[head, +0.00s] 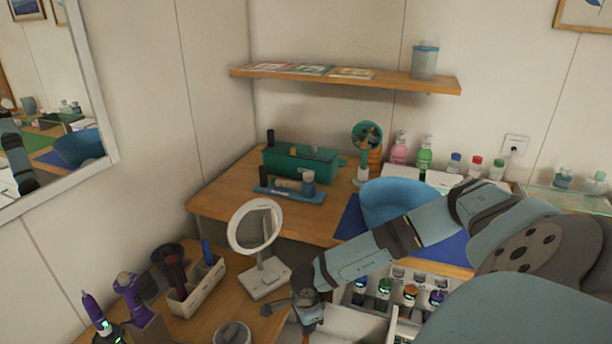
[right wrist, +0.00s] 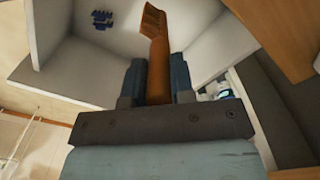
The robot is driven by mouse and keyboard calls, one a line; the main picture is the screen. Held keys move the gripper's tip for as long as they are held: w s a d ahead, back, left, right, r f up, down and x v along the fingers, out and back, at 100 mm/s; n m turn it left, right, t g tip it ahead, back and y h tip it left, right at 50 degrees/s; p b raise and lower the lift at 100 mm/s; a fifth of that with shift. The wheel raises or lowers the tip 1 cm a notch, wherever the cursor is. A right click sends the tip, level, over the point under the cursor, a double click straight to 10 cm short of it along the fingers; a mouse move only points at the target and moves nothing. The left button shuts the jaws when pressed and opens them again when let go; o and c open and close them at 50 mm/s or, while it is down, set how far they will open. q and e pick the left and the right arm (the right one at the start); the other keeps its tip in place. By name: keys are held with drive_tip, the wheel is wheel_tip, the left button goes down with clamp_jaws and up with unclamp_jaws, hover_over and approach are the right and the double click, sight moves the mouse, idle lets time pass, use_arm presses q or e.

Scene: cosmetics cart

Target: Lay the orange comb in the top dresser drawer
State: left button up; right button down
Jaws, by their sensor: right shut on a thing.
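My right gripper (head: 308,312) points down beside the dresser's front, at the open white drawer (head: 350,325). In the right wrist view the gripper (right wrist: 157,80) is shut on the orange comb (right wrist: 155,45), which sticks out beyond the fingertips. The comb is over the open white drawer (right wrist: 205,22); whether it touches the drawer floor I cannot tell. My left gripper is not in view.
A small dark blue item (right wrist: 102,18) lies inside the drawer. A round white mirror (head: 262,282) stands left of my right gripper. Several small bottles (head: 384,288) stand in a rack to its right. A blue bowl (head: 385,205) sits on the table behind.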

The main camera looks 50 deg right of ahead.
sight(305, 338)
use_arm(q)
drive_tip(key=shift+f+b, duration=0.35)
drive_tip(key=shift+b, duration=0.4)
use_arm(e)
drive_tip(key=shift+f, duration=1.15)
use_arm(q)
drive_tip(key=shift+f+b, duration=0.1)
drive_tip(key=shift+b, duration=1.2)
use_arm(e)
drive_tip(key=shift+s+f, duration=0.15)
drive_tip(key=shift+f, duration=1.6)
